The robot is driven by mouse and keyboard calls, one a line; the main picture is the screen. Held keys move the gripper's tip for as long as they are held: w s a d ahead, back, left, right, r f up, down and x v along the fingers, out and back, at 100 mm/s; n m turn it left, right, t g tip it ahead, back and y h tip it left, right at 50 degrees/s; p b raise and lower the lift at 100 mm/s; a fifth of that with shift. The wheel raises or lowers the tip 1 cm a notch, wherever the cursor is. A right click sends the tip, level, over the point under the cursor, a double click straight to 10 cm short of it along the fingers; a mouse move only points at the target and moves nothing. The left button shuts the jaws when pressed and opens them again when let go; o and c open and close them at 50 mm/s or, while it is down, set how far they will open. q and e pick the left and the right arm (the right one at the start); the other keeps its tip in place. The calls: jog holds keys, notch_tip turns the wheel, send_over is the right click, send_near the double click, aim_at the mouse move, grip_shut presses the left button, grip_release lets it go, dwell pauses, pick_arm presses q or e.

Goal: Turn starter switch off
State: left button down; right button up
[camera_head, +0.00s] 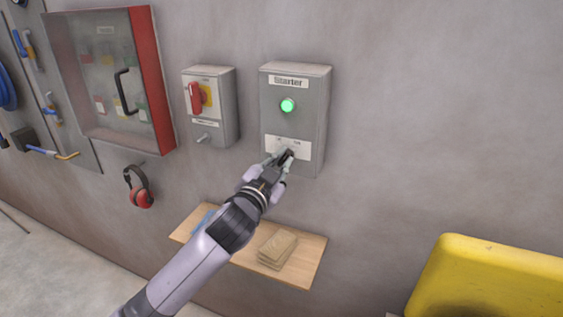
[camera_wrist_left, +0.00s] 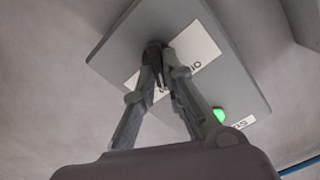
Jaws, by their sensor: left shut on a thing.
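The grey starter box (camera_head: 313,120) is fixed to the wall and carries a "Starter" label. Its round lamp (camera_head: 287,105) glows green, and the lamp also shows in the left wrist view (camera_wrist_left: 219,115). Below the lamp is a white label plate (camera_head: 301,150). My left gripper (camera_head: 284,156) is at this plate, its fingers shut on the dark starter switch (camera_wrist_left: 153,54). The fingers cover much of the switch, so I cannot tell its exact position. My right gripper is in neither view.
Left of the starter, a smaller grey box (camera_head: 221,120) has a red rotary handle (camera_head: 194,98). A red-edged cabinet (camera_head: 147,80) and red ear defenders (camera_head: 141,190) are farther left. A wooden shelf (camera_head: 309,262) lies below my arm. A yellow bin (camera_head: 490,265) is lower right.

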pick_arm(q)
jog(key=n, duration=0.3)
jog(key=n+p, duration=0.1)
jog(key=n, duration=0.2)
jog(key=shift+a+r, duration=0.1)
jog(key=shift+w+a+n+p, duration=0.1)
jog(key=shift+n+p, duration=0.65)
jog(key=shift+n, duration=0.65)
jog(key=shift+w+a+n+p, duration=0.1)
jog(key=shift+n+p, duration=0.65)
jog(key=shift+n, duration=0.95)
jog(key=c, duration=1.7)
grip_release()
jog(key=shift+o, duration=0.2)
